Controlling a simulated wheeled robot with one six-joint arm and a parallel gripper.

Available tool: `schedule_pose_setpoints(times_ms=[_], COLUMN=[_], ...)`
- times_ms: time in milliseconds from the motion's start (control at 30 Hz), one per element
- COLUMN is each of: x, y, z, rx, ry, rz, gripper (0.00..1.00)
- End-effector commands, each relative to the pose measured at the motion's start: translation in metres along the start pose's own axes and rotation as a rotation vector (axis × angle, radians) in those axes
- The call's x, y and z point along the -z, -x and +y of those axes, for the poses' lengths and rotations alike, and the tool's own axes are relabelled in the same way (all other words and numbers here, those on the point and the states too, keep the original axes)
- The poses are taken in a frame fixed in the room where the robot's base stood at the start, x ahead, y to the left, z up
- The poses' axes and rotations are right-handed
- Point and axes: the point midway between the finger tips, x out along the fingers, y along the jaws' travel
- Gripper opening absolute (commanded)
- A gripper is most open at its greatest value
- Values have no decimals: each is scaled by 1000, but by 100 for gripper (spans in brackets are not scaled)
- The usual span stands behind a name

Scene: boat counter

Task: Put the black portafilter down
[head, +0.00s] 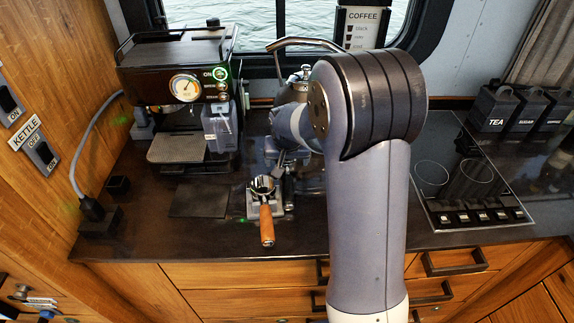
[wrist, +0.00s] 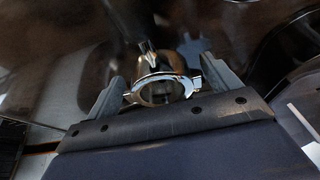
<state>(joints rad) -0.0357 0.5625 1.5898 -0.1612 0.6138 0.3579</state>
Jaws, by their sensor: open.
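A portafilter (head: 266,222) with an orange-brown wooden handle and a shiny metal head is on the counter, its handle pointing to the front edge. Its head rests at a small grey stand or block (head: 252,207). In the wrist view, a shiny metal ring with ears (wrist: 160,88) lies between the two fingers of my gripper (wrist: 163,80). The fingers are apart, one on each side of the ring; whether either touches it is unclear. In the head view my arm partly hides the gripper, just behind and right of the portafilter head.
A coffee machine (head: 180,90) stands at the back left, with a flat dark mat (head: 200,200) in front. A hob (head: 465,180) and dark canisters (head: 495,105) are on the right. A kettle switch and cable are at the left wall. Some counter left of the portafilter is clear.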

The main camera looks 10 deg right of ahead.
Motion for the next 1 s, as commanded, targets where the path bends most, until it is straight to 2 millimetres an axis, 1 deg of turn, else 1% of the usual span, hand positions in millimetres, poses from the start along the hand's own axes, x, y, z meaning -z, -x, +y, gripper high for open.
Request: schedule_pose_setpoints(times_ms=[67,100,600,633,667,867,1000], x=[0,0,0,1,1,2,9], y=[0,0,1,1,1,3,18], z=[0,0,0,0,0,0,0], rx=[0,0,0,1,1,1,2], ry=[0,0,0,0,0,0,-1], rz=[1,1,1,2,3,4,8], gripper=[84,83,42,41,37,36,36])
